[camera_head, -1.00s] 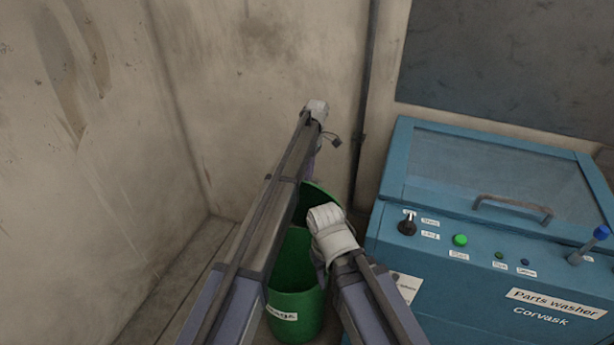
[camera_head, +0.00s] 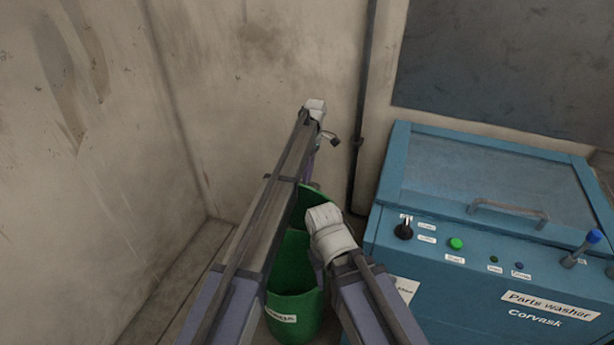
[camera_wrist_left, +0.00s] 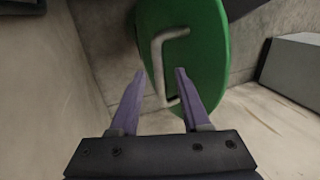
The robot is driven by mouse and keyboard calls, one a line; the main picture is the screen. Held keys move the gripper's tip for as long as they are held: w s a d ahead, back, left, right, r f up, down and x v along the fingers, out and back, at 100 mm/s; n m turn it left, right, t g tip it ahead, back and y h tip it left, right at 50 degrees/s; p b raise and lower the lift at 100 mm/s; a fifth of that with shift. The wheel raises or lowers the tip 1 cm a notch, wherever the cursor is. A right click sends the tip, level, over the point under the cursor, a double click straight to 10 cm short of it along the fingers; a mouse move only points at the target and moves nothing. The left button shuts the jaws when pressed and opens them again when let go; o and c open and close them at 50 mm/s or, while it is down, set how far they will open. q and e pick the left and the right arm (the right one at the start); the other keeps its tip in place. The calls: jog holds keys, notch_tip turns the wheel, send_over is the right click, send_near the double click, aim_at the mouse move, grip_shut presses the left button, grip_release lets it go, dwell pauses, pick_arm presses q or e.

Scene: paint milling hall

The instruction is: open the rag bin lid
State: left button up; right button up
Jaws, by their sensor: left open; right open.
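The green rag bin (camera_head: 295,272) stands on the floor between my arms, a white label low on its front. Its green lid (camera_head: 303,203) is raised behind the bin's front rim, partly hidden by both arms. In the left wrist view the lid (camera_wrist_left: 205,75) is a tilted green disc with a pale bent handle (camera_wrist_left: 157,62). My left gripper (camera_wrist_left: 160,72) is open; the handle's bar shows between its fingertips, contact unclear. In the head view the left gripper (camera_head: 311,165) is small beyond the bin. My right gripper (camera_head: 319,270) is mostly hidden below its white wrist, near the bin.
A blue parts washer (camera_head: 480,270) with buttons and a closed windowed lid stands right of the bin. Bare walls (camera_head: 260,80) close in behind and left. A dark vertical pipe (camera_head: 357,130) runs down the back wall. Some floor (camera_head: 185,290) is clear at left.

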pick_arm(q)
jog(key=p+v, duration=0.5)
jog(key=v, duration=0.1)
dwell(0.4)
